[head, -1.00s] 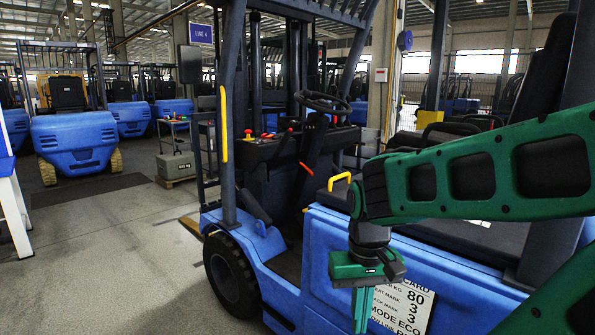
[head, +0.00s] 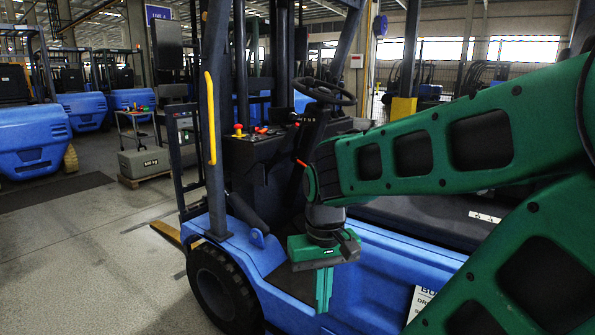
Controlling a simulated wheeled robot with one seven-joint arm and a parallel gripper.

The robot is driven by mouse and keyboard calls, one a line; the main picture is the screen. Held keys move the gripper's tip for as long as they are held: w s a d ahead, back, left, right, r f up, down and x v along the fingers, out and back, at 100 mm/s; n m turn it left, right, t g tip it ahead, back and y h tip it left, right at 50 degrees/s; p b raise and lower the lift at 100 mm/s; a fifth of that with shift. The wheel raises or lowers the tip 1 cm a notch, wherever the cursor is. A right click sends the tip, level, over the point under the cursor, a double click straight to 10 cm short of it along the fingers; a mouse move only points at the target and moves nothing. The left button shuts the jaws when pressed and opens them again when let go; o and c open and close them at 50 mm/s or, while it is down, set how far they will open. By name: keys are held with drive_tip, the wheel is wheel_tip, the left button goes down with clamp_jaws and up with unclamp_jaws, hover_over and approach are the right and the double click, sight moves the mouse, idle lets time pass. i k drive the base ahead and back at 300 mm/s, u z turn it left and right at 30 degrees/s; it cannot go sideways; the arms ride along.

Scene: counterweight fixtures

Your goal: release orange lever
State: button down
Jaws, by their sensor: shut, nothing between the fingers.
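An orange lever (head: 301,163) shows as a short, slanted bar beside the steering column of the blue forklift (head: 366,287). My arm passes close to its right in the picture. Smaller orange-red controls (head: 263,131) sit on the dark dash panel, and I cannot tell their exact shape. My gripper (head: 323,304) points straight down with its green fingers together and empty. It hangs in front of the forklift's side, below the orange lever and apart from it in the picture.
The steering wheel (head: 326,92) stands above the lever. A yellow grab rail (head: 210,118) runs up the front post (head: 216,190). A red knob (head: 238,129) is on the dash. A grey weight block (head: 144,162) sits on a pallet at left. Open floor lies left of the forklift.

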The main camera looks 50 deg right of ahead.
sight(296, 159)
drive_tip(key=u, duration=0.75)
drive_tip(key=i, duration=2.3)
